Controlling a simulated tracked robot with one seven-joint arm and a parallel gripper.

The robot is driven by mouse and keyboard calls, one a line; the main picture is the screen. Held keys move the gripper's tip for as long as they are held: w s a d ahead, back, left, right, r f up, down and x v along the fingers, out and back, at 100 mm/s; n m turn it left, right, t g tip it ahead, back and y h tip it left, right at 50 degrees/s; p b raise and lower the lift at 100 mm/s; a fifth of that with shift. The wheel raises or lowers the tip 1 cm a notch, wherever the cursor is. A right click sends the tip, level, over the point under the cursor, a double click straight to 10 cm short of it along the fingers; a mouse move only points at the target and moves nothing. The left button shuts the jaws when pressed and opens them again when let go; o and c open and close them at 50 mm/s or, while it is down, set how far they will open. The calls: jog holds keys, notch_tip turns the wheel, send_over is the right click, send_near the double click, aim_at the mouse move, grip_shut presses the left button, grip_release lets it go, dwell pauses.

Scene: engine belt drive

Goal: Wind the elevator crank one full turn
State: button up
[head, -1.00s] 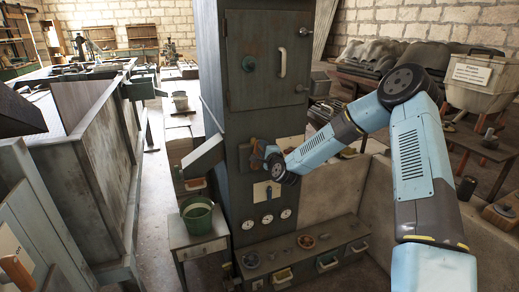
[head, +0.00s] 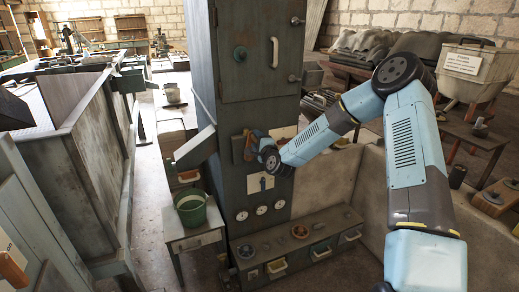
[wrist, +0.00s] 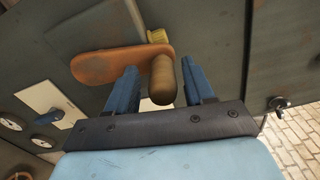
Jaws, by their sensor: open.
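The elevator crank has an orange-brown arm (wrist: 108,64) and a wooden handle (wrist: 163,80) that sticks out toward the wrist camera. It is mounted on the front of a tall dark green cabinet (head: 262,80). In the wrist view my gripper (wrist: 162,86) is open, with one blue finger on each side of the handle. A gap shows beside the handle, at least on the left; I cannot tell whether either finger touches it. In the head view my gripper (head: 258,138) is at the cabinet front and hides part of the crank.
Below the crank are a light plate with a lever (head: 260,183), round gauges (head: 262,210) and a low bench with drawers (head: 300,240). A green bucket (head: 190,209) stands on a small table to the left. A slanted chute (head: 195,149) juts from the cabinet's left side.

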jog(key=v, duration=1.3)
jog(key=shift+s+a+f, duration=0.1)
jog(key=shift+f, duration=0.05)
jog(key=w+a+n, duration=0.1)
jog(key=w+n, duration=0.3)
jog(key=n, duration=0.3)
jog(key=w+a+n, duration=0.2)
jog(key=w+n, duration=0.2)
jog(key=n, duration=0.3)
jog(key=w+a+n, duration=0.2)
jog(key=w+n, duration=0.3)
jog(key=n, duration=0.2)
jog(key=shift+w+a+n, duration=0.1)
jog(key=shift+a+n, duration=0.1)
jog(key=shift+n, duration=0.1)
grip_shut()
dwell(0.3)
